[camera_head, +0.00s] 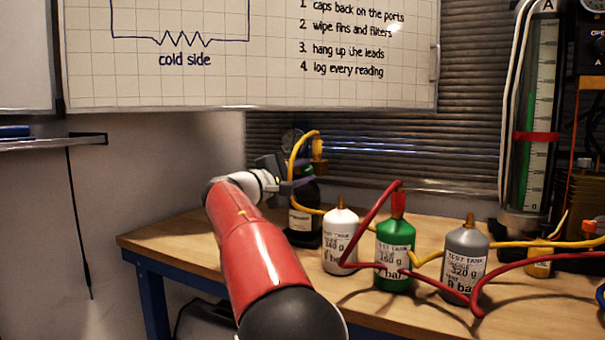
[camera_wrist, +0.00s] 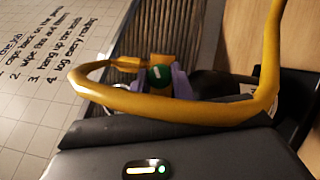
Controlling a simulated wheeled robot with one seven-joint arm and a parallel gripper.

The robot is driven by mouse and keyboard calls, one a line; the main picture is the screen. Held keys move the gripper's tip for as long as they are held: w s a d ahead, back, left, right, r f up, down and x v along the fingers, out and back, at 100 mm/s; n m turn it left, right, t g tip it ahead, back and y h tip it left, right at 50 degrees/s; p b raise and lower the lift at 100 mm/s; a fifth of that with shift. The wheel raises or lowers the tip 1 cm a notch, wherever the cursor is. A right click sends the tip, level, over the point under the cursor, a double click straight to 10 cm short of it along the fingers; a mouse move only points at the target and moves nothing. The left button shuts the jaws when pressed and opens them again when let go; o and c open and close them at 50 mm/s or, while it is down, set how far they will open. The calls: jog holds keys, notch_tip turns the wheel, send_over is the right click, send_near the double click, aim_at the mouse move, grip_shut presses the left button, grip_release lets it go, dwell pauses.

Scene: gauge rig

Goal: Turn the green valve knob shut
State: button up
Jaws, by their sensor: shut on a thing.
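The green valve knob (camera_wrist: 157,77) shows in the wrist view as a small round green face with a white mark. My gripper (camera_wrist: 160,84) has its purple pads around the knob and is shut on it. In the head view my gripper (camera_head: 297,181) is at the top of a dark bottle (camera_head: 304,222) at the back left of the bench. The knob is hidden there behind my gripper. A yellow hose (camera_wrist: 150,108) loops across the wrist view in front of my gripper and covers part of it.
A white tank (camera_head: 340,256), a green tank (camera_head: 395,276) and a grey tank (camera_head: 465,270) stand to the right on the wooden bench (camera_head: 190,235). A red hose (camera_head: 369,222) and a yellow hose (camera_head: 520,244) run among them. The bench's left end is clear.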

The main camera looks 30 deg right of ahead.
jog(key=m+y, duration=0.1)
jog(key=m, duration=0.4)
jog(key=shift+r+g+y+p, duration=0.1)
jog(key=shift+g+y+p, duration=0.25)
jog(key=shift+g+y, duration=0.05)
dwell(0.3)
jog(key=o, duration=1)
jog(key=v, duration=0.7)
jog(key=shift+a+b, duration=0.3)
jog(key=shift+a, duration=0.1)
jog(key=shift+s, duration=0.1)
